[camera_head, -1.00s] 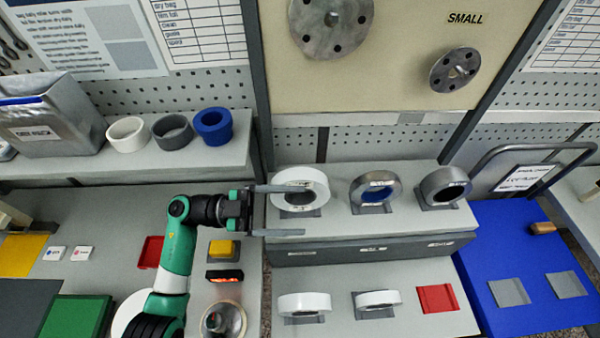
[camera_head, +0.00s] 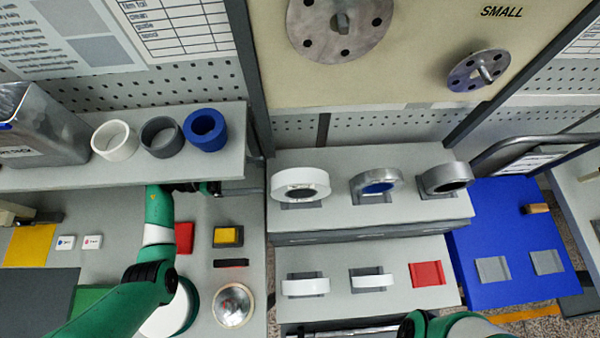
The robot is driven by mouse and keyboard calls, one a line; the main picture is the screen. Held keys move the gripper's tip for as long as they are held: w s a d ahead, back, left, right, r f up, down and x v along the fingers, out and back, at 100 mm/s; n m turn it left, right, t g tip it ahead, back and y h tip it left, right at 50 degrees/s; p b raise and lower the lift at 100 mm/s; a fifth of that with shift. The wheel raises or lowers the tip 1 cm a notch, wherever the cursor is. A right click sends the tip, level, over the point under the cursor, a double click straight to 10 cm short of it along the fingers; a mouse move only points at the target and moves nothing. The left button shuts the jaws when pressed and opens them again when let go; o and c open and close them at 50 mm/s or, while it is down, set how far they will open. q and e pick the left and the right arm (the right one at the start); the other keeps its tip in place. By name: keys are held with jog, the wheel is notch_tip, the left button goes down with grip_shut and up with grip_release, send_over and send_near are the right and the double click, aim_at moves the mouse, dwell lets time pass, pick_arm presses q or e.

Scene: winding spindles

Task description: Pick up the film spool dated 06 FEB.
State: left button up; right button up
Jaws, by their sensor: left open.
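Three film spools stand on the upper step of the middle rack: a white one (camera_head: 282,181), a silver one with a blue core (camera_head: 390,178) and a grey one (camera_head: 432,179). Two thinner white spools, a left one (camera_head: 306,287) and a right one (camera_head: 371,281), stand on the lower step. I cannot read a date on any of them. My left gripper (camera_head: 254,190) is open and empty, left of the upper white spool and seen almost edge-on, partly hidden. My right gripper is out of view; only a bit of that arm shows at the bottom edge.
White, grey and blue rings (camera_head: 207,130) sit on the left shelf (camera_head: 215,168), close above my left gripper. A red pad (camera_head: 427,274) lies right of the lower spools. A blue table (camera_head: 515,236) with grey pads is at right. A dark post (camera_head: 250,80) rises behind.

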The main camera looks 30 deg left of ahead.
aim_at(289, 176)
pick_arm(q)
jog(key=x, duration=0.6)
jog(key=shift+d, duration=0.3)
jog(key=x, duration=0.4)
jog(key=shift+s+d+r, duration=0.1)
jog(key=shift+s+d, duration=0.2)
jog(key=shift+s, duration=0.05)
jog(key=shift+w+d, duration=0.35)
jog(key=shift+d, duration=0.05)
jog(key=shift+c, duration=0.3)
grip_shut()
jog(key=shift+r, duration=0.1)
